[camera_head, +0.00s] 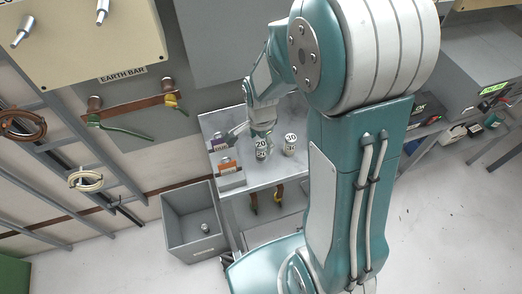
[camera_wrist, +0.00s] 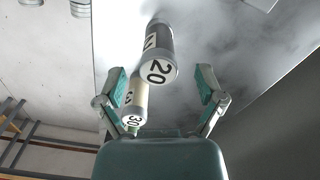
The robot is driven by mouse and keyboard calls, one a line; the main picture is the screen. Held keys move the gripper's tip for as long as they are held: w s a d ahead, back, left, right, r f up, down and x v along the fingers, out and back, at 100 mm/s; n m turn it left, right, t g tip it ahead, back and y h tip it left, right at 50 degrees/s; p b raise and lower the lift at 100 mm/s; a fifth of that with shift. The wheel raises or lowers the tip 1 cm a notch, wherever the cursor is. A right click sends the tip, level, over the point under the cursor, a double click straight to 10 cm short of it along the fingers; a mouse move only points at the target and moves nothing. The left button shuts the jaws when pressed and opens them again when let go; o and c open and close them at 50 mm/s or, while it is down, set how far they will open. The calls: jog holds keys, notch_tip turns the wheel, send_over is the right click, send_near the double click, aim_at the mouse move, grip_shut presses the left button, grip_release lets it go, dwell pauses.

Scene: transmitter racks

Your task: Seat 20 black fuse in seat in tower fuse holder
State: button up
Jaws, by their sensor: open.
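The 20 black fuse (camera_head: 261,149) stands on the grey metal table, its end marked 20. In the wrist view it is a dark cylinder with a white band (camera_wrist: 155,42), ahead of my gripper's fingers. My gripper (camera_wrist: 162,82) is open, with one finger to each side and nothing clamped. In the head view my gripper (camera_head: 262,130) is close above the 20 fuse; I cannot tell whether it touches. The tower fuse holder and its seat cannot be made out in either view.
A pale fuse marked 30 (camera_head: 290,143) stands close beside the 20 fuse. Small trays with purple (camera_head: 220,147) and orange (camera_head: 228,168) labels sit at the table's left edge. A grey open bin (camera_head: 178,230) stands left of the table (camera_head: 262,180). An earth bar (camera_head: 135,103) is on the wall.

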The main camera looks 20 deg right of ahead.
jog(key=shift+a+f, duration=0.15)
jog(key=shift+f, duration=1.3)
jog(key=shift+c, duration=1.3)
grip_shut()
jog(key=shift+r, duration=0.15)
jog(key=shift+r, duration=0.25)
notch_tip(320, 180, up, 2)
jog(key=shift+r, duration=0.1)
jog(key=s+a+r, duration=0.9)
jog(key=s+r, duration=0.1)
jog(key=shift+s, duration=0.4)
